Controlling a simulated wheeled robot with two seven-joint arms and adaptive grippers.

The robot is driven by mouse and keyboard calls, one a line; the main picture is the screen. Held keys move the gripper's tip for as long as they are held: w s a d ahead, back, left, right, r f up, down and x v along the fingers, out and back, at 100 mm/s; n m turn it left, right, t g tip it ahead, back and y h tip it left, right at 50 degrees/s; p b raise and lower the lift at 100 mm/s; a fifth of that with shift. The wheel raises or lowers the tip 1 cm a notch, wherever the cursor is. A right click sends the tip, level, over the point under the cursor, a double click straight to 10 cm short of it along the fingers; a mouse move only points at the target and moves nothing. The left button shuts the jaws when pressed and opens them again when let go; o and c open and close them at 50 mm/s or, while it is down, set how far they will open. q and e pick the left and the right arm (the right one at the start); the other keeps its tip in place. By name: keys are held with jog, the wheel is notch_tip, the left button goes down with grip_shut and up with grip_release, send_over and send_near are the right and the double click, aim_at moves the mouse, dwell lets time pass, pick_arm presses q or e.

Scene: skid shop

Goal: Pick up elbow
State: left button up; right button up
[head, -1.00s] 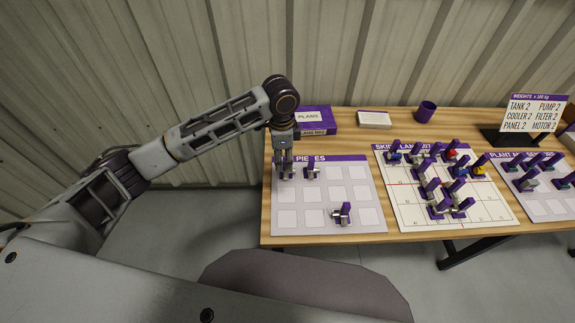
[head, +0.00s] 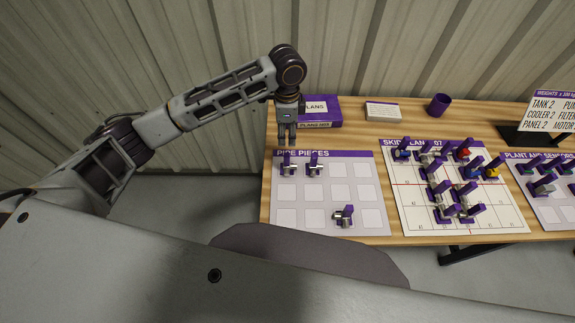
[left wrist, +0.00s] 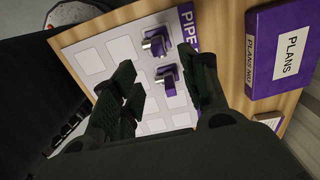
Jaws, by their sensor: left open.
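The pipe pieces board (head: 312,190) is a pale sheet with blank squares. Two small grey pipe pieces with purple upright tabs, a left one (head: 288,168) and a right one (head: 313,168), stand in its top row. A third piece (head: 344,214) stands lower right. I cannot tell which is the elbow. My left gripper (head: 287,138) is open and empty, above the board's top left edge, apart from the pieces. In the left wrist view, the two top-row pieces (left wrist: 157,45) (left wrist: 167,85) show beyond and between its dark fingers (left wrist: 168,84). My right gripper is out of view.
A purple plans box (head: 322,112) stands just behind the gripper. A white card block (head: 383,111) and a purple cup (head: 438,105) are farther right. A skid plan board (head: 410,215) crowded with pieces lies right of the pipe board. A corrugated wall rises behind the table.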

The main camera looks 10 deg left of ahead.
aim_at(287, 155)
pick_arm(q)
jog(key=shift+f, duration=4.35)
jog(key=shift+s+f+p, duration=0.15)
jog(key=shift+f+p, duration=0.35)
jog(key=shift+f, duration=0.35)
jog(key=shift+d+f, duration=0.1)
jog(key=shift+f, duration=1.65)
grip_shut()
